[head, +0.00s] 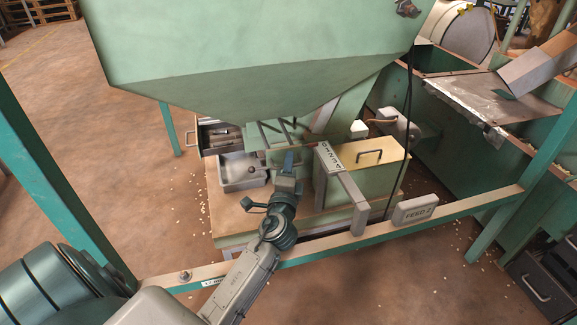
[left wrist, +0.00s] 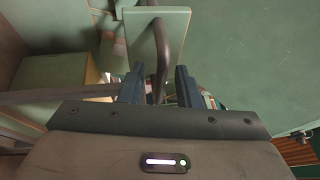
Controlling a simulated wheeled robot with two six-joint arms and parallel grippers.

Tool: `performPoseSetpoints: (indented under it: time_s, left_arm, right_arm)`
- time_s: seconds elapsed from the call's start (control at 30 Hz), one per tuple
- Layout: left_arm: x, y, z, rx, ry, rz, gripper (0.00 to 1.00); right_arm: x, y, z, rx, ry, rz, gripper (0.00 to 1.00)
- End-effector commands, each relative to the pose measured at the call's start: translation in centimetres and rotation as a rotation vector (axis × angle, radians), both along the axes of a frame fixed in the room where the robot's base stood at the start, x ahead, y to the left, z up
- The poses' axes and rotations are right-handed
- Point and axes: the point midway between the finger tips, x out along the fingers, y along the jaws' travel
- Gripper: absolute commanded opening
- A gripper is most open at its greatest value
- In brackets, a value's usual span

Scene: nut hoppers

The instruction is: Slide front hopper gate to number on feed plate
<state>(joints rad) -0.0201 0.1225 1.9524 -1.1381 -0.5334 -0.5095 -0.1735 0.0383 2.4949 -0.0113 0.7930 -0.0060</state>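A number scale (head: 329,158) stands on a pale bracket under the big green hopper (head: 250,55). My left gripper (head: 288,158) is under the hopper's lower edge, left of the scale. In the left wrist view, my left gripper (left wrist: 160,88) has its fingers apart, with a dark bent handle (left wrist: 162,50) between them. The handle is in front of a green plate (left wrist: 140,38), seemingly the gate. Contact with the fingers cannot be told. My right gripper is not in view.
A green and tan box with a handle (head: 370,157) stands right of the scale. A metal tray (head: 242,172) sits left of my gripper. A dark cable hangs near the box.

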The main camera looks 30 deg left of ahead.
Motion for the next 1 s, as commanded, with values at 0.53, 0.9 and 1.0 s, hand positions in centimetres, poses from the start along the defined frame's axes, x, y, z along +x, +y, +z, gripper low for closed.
performPoseSetpoints:
  time_s: [0.53, 0.9, 1.0]
  left_arm:
    - [-1.0, -1.2, -0.2, -0.005, 0.000, -0.004, 0.00]
    - [-3.3, -3.9, -0.1, -0.002, 0.000, -0.001, 0.00]
    - [-3.3, -3.9, -0.1, -0.001, 0.001, -0.001, 0.00]
  right_arm:
    - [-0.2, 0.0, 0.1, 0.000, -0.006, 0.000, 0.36]
    - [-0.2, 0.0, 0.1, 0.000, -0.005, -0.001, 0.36]
    - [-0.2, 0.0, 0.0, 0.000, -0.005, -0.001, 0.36]
